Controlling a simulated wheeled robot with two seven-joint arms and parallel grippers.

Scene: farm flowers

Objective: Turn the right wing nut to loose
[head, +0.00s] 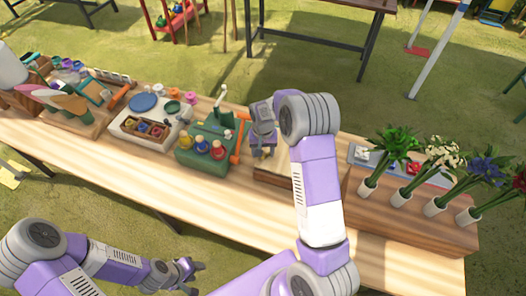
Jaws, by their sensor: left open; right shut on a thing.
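My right gripper (263,151) points down over a pale wooden board (271,176) near the middle of the table, just right of a green box. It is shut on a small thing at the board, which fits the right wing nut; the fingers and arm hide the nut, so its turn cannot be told. The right arm covers part of the board. My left gripper (196,272) is open and empty, low in front of the table's front edge, apart from everything on it.
The green box (210,146) with colored knobs and an orange handle (238,144) stands close left of my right gripper. A white tray (135,126) is further left. Several flower bunches in white pots (402,197) stand in a wooden holder (430,226) at right. The table's front strip (130,170) is clear.

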